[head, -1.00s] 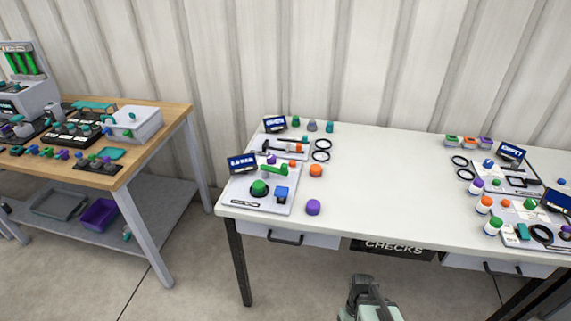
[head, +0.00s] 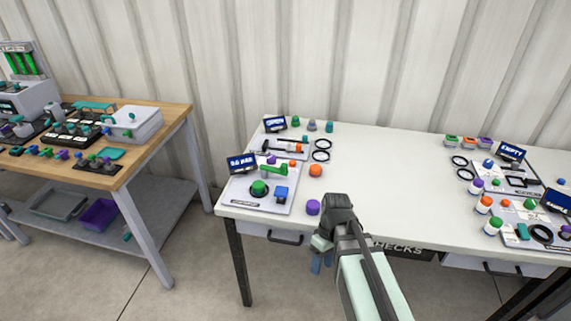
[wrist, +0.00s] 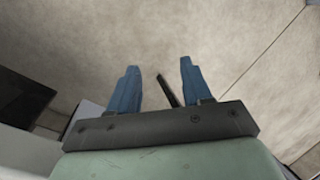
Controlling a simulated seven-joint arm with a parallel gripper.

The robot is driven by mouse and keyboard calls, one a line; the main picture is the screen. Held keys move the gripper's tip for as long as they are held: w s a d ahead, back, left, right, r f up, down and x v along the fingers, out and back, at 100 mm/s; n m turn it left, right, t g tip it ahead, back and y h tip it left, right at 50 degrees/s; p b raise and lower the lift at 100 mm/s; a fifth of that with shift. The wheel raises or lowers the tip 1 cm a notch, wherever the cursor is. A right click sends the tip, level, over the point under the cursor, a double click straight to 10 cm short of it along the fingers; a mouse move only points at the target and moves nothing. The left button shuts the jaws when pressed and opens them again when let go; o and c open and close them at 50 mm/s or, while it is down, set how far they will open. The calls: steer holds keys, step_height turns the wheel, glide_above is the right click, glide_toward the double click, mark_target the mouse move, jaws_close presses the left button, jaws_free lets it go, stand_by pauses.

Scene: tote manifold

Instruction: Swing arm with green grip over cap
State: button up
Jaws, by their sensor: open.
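A green-handled arm (head: 274,170) shows on the near-left station board (head: 238,199) in the head view. A round green cap-like piece (head: 259,188) sits just in front of it on the same board, and the arm does not appear to cover it. Which piece is the task's cap I cannot tell for sure. My gripper (head: 322,263) is by the table's front edge, right of and nearer than the board, touching none of these. In the wrist view its two blue fingers (wrist: 160,68) are apart and empty, over the floor.
A blue block (head: 281,193) and a small display (head: 242,162) share the board. A purple piece (head: 313,207) and an orange piece (head: 316,170) stand to its right. The white table (head: 390,185) is clear in the middle. More stations fill its right end.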

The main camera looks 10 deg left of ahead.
steer(key=w+a+r+n, duration=0.25)
steer(key=a+r, duration=0.25)
steer(key=r, duration=0.4)
steer(key=n+t+y, duration=0.3)
steer(key=t+y, duration=0.1)
glide_toward(285, 165)
steer(key=x, duration=0.9)
steer(key=shift+w+a+f, duration=0.1)
steer(key=shift+a, duration=0.05)
steer(key=shift+c, duration=0.2)
jaws_close()
